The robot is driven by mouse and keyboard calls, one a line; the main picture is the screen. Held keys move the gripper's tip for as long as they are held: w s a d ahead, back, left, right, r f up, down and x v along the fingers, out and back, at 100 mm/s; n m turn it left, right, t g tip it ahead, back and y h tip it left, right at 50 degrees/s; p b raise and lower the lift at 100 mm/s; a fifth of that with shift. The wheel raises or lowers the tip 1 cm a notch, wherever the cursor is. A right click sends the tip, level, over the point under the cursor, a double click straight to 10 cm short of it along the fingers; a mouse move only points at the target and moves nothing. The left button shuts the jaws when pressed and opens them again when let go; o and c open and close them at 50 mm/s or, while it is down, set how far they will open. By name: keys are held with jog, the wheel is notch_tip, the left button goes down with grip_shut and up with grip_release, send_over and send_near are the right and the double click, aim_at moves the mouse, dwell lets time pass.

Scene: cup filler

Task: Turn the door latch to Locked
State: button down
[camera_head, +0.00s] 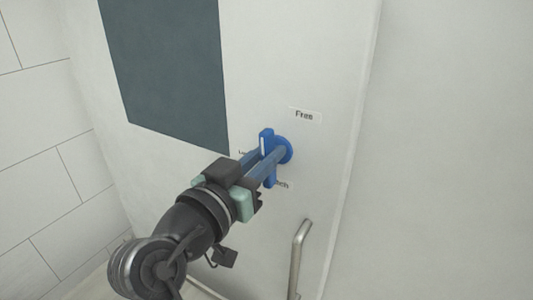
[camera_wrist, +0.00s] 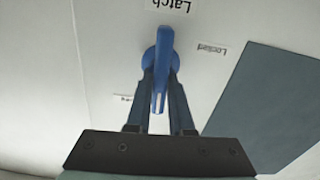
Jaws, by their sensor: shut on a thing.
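The blue door latch (camera_head: 267,138) sits on a round blue base on the pale door. Its handle stands about upright in the head view, with a white line on its upper part. It also shows in the wrist view (camera_wrist: 164,62), with the white line towards the bottom. My gripper (camera_head: 274,158) is shut on the handle, one finger on each side, as the wrist view also shows (camera_wrist: 161,88). The "Free" label (camera_head: 304,115) is above right of the latch.
A "Latch" label (camera_wrist: 172,4) is below the latch in the head view, partly covered. A dark grey panel (camera_head: 170,70) lies on the door at upper left. A metal bar handle (camera_head: 298,255) stands out below right. Free space lies before the door.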

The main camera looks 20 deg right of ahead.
jog(key=n, duration=0.2)
jog(key=n+p, duration=0.1)
jog(key=n, duration=0.1)
jog(key=shift+w+a, duration=0.15)
jog(key=n+p, duration=0.1)
jog(key=n, duration=0.3)
jog(key=shift+w+n+p, duration=0.15)
jog(key=shift+n+p, duration=0.15)
jog(key=shift+p, duration=0.1)
jog(key=n+p, duration=0.1)
jog(key=n, duration=0.1)
jog(key=n+p, duration=0.1)
jog(key=n, duration=0.1)
jog(key=shift+a+f+n+p, duration=0.15)
jog(key=shift+f+n+p, duration=0.05)
jog(key=shift+n+p, duration=0.1)
jog(key=shift+w+f+n+p, duration=0.15)
jog(key=shift+n+p, duration=0.5)
jog(key=shift+n, duration=0.35)
jog(key=shift+s+f+n+p, duration=0.15)
jog(key=shift+n+p, duration=0.45)
jog(key=shift+n, duration=0.4)
jog(key=shift+w, duration=0.1)
jog(key=c, duration=0.8)
grip_release()
